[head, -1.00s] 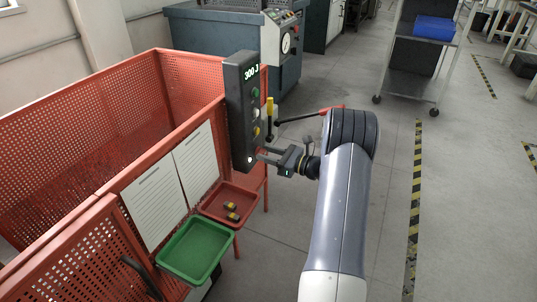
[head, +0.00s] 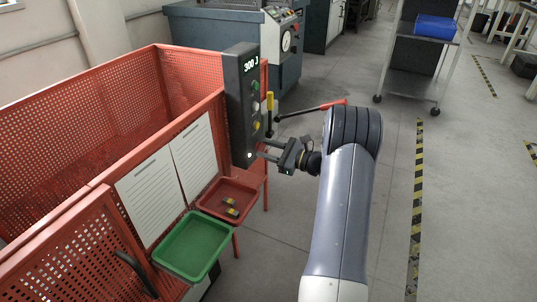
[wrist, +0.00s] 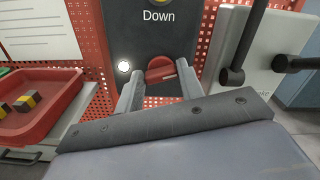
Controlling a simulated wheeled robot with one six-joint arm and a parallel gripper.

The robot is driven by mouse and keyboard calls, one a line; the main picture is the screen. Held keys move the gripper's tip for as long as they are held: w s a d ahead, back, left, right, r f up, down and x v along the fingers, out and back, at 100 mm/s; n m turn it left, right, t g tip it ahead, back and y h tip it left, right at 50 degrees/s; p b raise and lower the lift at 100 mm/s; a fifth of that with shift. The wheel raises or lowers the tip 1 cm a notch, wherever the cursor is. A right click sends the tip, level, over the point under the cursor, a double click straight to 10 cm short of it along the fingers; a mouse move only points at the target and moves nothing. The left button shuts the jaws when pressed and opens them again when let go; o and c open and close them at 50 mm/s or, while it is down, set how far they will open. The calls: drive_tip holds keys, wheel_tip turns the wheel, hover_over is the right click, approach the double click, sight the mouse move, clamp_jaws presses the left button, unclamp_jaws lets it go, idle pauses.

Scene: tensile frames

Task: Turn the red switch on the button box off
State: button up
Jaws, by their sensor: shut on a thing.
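The dark button box (head: 241,105) stands upright at the corner of the red mesh guard, with a lit "300 J" display at its top. The red switch (wrist: 160,69) sits low on the box, below the word "Down", in the wrist view. A pale mark on it points to the right, nearly level. My gripper (wrist: 158,88) has one finger on each side of the switch and is shut on it. The gripper (head: 262,149) also shows at the lower part of the box in the head view, where the switch is hard to make out.
A lit white lamp (wrist: 124,67) is left of the switch. A lever with a red grip (head: 333,104) stands just behind my gripper. A red tray (head: 212,208) and a green tray (head: 190,268) hang below the box. Open floor lies to the right.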

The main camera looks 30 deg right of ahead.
drive_tip(key=n+b, duration=0.3)
drive_tip(key=n, duration=0.2)
drive_tip(key=n+b, duration=0.2)
drive_tip(key=n, duration=0.3)
drive_tip(key=shift+s+a+f+b, duration=0.1)
drive_tip(key=shift+f+b, duration=0.1)
drive_tip(key=shift+b, duration=0.2)
drive_tip(key=shift+n, duration=2)
drive_tip(key=o, duration=1)
